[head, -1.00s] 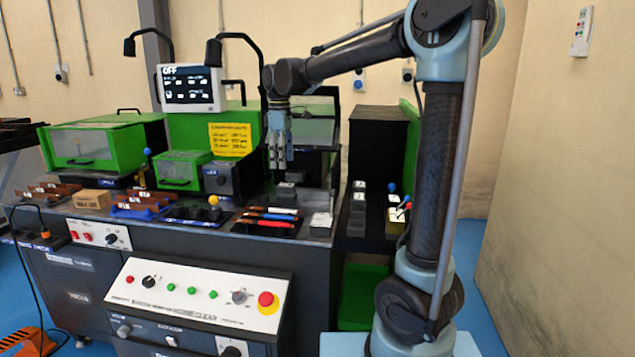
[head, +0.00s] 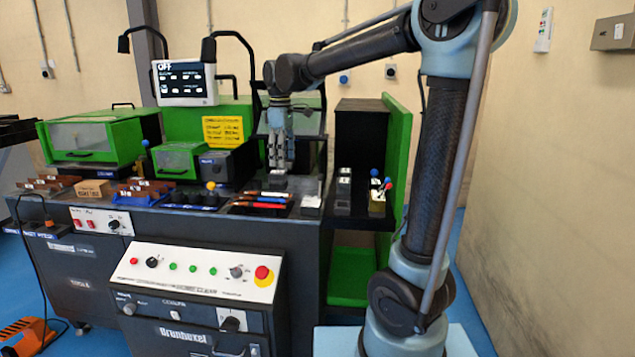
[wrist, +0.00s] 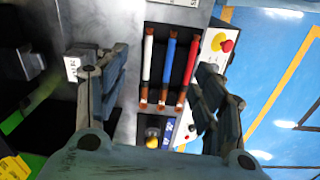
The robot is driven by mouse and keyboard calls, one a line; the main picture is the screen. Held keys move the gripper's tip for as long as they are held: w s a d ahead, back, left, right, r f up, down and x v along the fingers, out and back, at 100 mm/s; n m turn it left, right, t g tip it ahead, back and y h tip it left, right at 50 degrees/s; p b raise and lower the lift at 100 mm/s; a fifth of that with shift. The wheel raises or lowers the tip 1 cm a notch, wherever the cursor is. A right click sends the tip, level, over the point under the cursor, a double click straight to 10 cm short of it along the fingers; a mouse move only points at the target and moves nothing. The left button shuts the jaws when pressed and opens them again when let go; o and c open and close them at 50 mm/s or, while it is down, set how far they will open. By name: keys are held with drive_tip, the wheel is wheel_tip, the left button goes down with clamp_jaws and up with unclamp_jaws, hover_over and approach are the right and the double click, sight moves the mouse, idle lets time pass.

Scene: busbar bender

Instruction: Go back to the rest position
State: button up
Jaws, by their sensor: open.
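My gripper (head: 279,160) points down above the worktop of the busbar machine, in front of its dark opening. In the wrist view my gripper (wrist: 163,100) has its fingers spread wide with nothing between them. Below and between the fingers lie three coloured bars on a dark tray: a white bar (wrist: 148,62), a blue bar (wrist: 170,62) and a red bar (wrist: 191,62), all with copper ends. The bars also show in the head view, small and partly blurred.
A control panel with a red emergency button (head: 262,272) sits low at the front. Grey blocks (head: 343,185) stand on a side shelf right of the worktop. Green covers (head: 97,137) and an OFF screen (head: 185,83) are at the left. Blue floor (head: 480,290) is free at right.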

drive_tip(key=s+d+f+m, duration=0.3)
drive_tip(key=s+d, duration=0.2)
drive_tip(key=d, duration=0.4)
drive_tip(key=s+d+f+m, duration=0.4)
drive_tip(key=s+d, duration=0.1)
drive_tip(key=d, duration=0.5)
drive_tip(key=s+d+f+m+t, duration=0.1)
drive_tip(key=s+d+f+m, duration=0.3)
drive_tip(key=s+f, duration=0.3)
drive_tip(key=s+d+f+m, duration=0.4)
drive_tip(key=s+d+f, duration=0.2)
drive_tip(key=s+f, duration=0.1)
drive_tip(key=shift+s+d+f+t, duration=0.25)
drive_tip(key=shift+d+f+t, duration=0.15)
drive_tip(key=shift+f, duration=0.1)
drive_tip(key=shift+w+f, duration=0.2)
drive_tip(key=shift+w, duration=0.25)
